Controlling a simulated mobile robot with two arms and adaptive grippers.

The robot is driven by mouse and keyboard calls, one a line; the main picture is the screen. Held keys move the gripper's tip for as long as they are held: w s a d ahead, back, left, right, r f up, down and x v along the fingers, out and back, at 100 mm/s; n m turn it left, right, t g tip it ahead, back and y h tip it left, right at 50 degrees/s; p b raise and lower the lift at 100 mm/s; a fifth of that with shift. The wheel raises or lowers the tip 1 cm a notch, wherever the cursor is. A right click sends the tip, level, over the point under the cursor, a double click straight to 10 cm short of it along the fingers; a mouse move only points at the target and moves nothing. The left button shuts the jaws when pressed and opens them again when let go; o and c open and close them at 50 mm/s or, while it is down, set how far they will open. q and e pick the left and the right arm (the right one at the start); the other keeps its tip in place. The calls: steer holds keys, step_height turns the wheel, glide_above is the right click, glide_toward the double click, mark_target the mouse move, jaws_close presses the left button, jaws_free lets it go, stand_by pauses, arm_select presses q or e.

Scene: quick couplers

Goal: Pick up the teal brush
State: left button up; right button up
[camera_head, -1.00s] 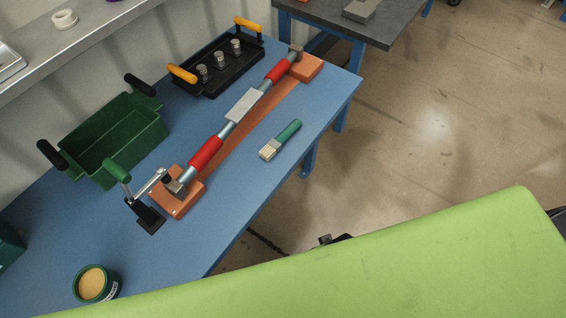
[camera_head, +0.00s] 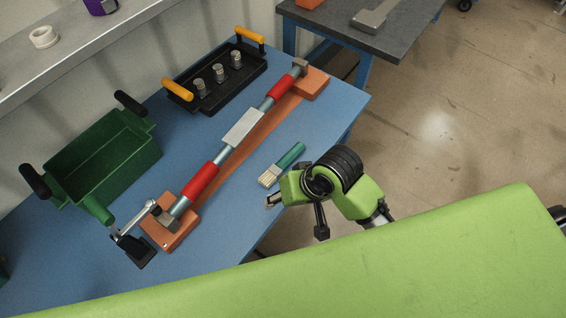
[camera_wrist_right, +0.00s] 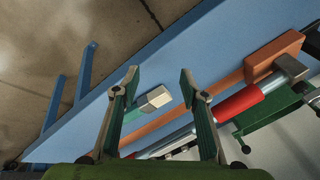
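The teal brush (camera_head: 283,164) lies flat on the blue table near its front edge, its teal handle toward the upper right and its pale bristles toward the lower left. My right gripper (camera_head: 296,215) is at the table's front edge, just below and right of the brush. In the right wrist view, the gripper (camera_wrist_right: 158,78) is open and empty. The brush (camera_wrist_right: 136,111) shows between its two fingers, with the bristle end toward the right finger and part of the handle behind the left finger. My left gripper is not in view.
A red and steel shaft (camera_head: 202,181) rests on orange blocks behind the brush. A clamp with a green handle (camera_head: 97,208) stands at its near end. A green bin (camera_head: 118,160) and a black tray (camera_head: 233,83) with metal fittings stand farther back. Table around the brush is clear.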

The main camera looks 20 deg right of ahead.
steer(key=shift+m+g, duration=0.4)
steer(key=shift+m, duration=0.4)
steer(key=w+a, duration=0.1)
steer(key=w+a+r, duration=0.1)
steer(key=w, duration=0.2)
steer(key=shift+a+r, duration=0.35)
steer(key=shift+a, duration=0.05)
steer(key=w, duration=0.1)
steer(key=w+r+m, duration=0.1)
steer(key=w, duration=0.1)
steer(key=shift+d+r+m+g+h, duration=0.1)
steer(key=shift+r+m+g+h, duration=0.2)
steer(key=shift+m+g, duration=0.1)
steer(key=w+d+r+m+g+h, duration=0.1)
steer(key=w+d+r+m+h, duration=0.2)
steer(key=w+d+r+m, duration=0.4)
glide_above(288, 156)
step_height(288, 156, down, 8)
steer(key=shift+a+f, duration=0.1)
steer(key=shift+f, duration=0.15)
step_height(288, 156, down, 5)
steer(key=shift+f+p, duration=0.1)
steer(key=shift+p, duration=0.4)
steer(key=shift+c, duration=0.5)
jaws_close()
